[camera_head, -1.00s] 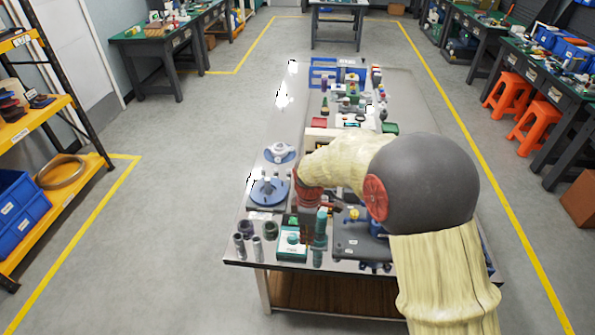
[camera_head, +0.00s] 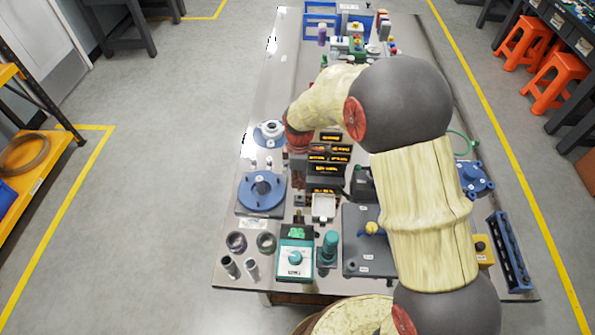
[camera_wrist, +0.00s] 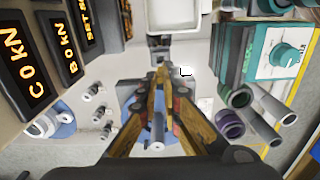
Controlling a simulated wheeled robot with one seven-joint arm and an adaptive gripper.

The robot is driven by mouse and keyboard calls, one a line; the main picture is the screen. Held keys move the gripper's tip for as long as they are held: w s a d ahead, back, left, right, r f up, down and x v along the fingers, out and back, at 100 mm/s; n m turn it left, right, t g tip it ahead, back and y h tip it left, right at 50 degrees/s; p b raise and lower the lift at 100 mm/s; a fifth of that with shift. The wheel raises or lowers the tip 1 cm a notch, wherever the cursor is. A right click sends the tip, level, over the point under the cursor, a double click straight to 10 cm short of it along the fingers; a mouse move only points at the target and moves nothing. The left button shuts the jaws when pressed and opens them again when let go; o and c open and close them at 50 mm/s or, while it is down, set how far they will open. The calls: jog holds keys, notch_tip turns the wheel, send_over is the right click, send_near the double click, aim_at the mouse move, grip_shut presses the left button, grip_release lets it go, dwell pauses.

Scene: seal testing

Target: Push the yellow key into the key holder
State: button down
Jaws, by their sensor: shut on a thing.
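My gripper (camera_wrist: 160,78) shows in the wrist view with its brownish-yellow fingers drawn together. In the head view my gripper (camera_head: 298,178) points down over the table, just left of the dark panel with orange readouts. A small grey block (camera_head: 299,200) stands just below the fingertips and may be the key holder; I cannot tell whether the key touches it.
The readout panel (camera_head: 327,165) stands close to the right of my gripper. A blue disc fixture (camera_head: 261,188) is on the left. A white tray (camera_head: 323,208), a green-and-white box (camera_head: 295,262) and several metal cylinders stand nearer the front. A grey plate (camera_head: 360,255) carries a yellow knob (camera_head: 372,228).

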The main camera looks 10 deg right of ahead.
jog(key=shift+f+b, duration=1.55)
jog(key=shift+f, duration=0.5)
jog(key=shift+p, duration=0.3)
jog(key=shift+f, duration=0.45)
jog(key=c, duration=2)
grip_release()
jog(key=shift+o, duration=0.5)
jog(key=shift+r, duration=0.15)
jog(key=shift+r+p, duration=1.7)
jog(key=shift+r, duration=0.75)
